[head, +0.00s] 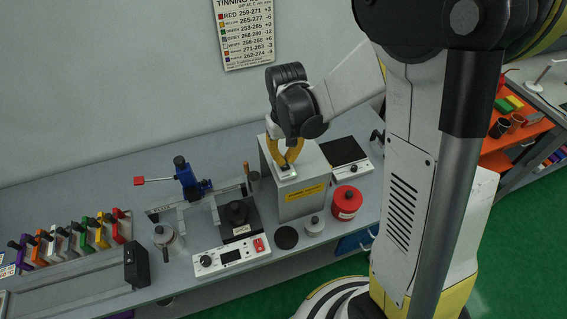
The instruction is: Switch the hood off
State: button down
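The hood looks to be the grey box (290,208) with a yellow label, standing on the bench in the middle of the head view. A small light plate with a dark part, which looks like a switch (288,174), is on its top. My gripper (287,162) points down over the box top. Its yellow fingers come together at the tips, just above or touching the switch; I cannot tell which. Nothing shows held between them. The fingertips partly hide the switch, so its position cannot be read.
A red canister (346,203) and a small grey pot (314,225) stand in front of the box. A black-topped scale (345,155) is to its right. A white control unit (231,257) and a blue stand (187,178) are to the left. A wall chart (244,33) hangs behind.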

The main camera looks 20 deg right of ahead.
aim_at(286, 168)
jog(key=shift+f+b, duration=1.2)
jog(key=shift+f, duration=0.15)
dwell(0.4)
jog(key=shift+r+p, duration=2.35)
jog(key=shift+r, duration=1.25)
jog(key=shift+f, duration=0.1)
jog(key=b, duration=0.3)
jog(key=shift+s+f+t, duration=0.3)
jog(key=shift+s, duration=0.05)
jog(key=s+f+t+b, duration=0.6)
jog(key=s+f+b, duration=0.3)
jog(key=b, duration=1.2)
jog(key=s, duration=0.3)
jog(key=shift+f, duration=0.1)
